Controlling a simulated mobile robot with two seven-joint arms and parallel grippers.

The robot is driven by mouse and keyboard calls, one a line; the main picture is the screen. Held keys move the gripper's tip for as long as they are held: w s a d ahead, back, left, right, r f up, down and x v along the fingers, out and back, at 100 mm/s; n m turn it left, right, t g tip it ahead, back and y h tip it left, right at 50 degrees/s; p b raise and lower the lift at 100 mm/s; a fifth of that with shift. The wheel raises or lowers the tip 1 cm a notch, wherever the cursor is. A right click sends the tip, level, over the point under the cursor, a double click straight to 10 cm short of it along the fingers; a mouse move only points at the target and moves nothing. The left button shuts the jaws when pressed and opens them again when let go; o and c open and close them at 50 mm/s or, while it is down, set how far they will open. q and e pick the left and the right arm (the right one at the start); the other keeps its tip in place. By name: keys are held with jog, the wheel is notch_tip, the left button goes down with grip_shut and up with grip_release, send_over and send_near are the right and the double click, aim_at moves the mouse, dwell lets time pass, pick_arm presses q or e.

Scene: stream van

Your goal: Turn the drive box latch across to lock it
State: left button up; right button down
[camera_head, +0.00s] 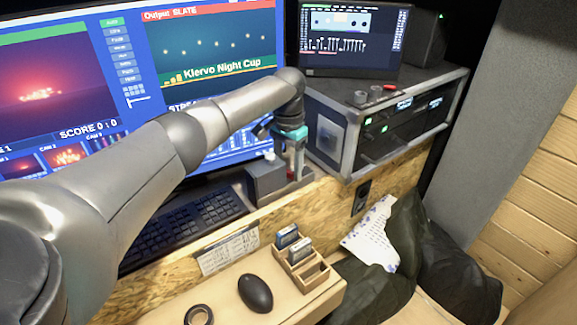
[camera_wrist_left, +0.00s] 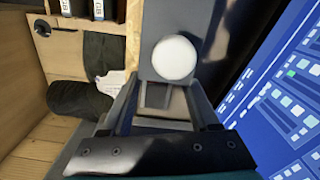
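A small grey box (camera_head: 265,181), which looks like the drive box, stands at the right end of the keyboard shelf. A white round knob (camera_wrist_left: 174,57) sits on a grey surface in the left wrist view, just beyond my fingertips. My left gripper (camera_head: 292,160) points down right beside the grey box. In the left wrist view the gripper's fingers (camera_wrist_left: 160,102) stand apart, with a brownish-grey part showing between them. I cannot tell whether they touch it. The latch itself is not clearly visible, partly hidden by the gripper. My right gripper is out of view.
Monitors (camera_head: 218,50) stand behind my arm. A rack unit (camera_head: 385,120) is close on the gripper's right. A keyboard (camera_head: 180,228) lies left of the box. A mouse (camera_head: 255,293) and a small wooden card holder (camera_head: 302,270) are on the front ledge.

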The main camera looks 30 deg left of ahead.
pick_arm(q)
grip_shut()
dwell(0.3)
jog(key=shift+r+m+p, duration=0.15)
jog(key=shift+m+p, duration=0.45)
jog(key=shift+p, duration=0.25)
jog(key=shift+m+p, duration=0.3)
jog(key=shift+p, duration=0.05)
jog(key=shift+m+p, duration=0.3)
jog(key=shift+m, duration=0.4)
jog(key=shift+o, duration=1.2)
grip_release()
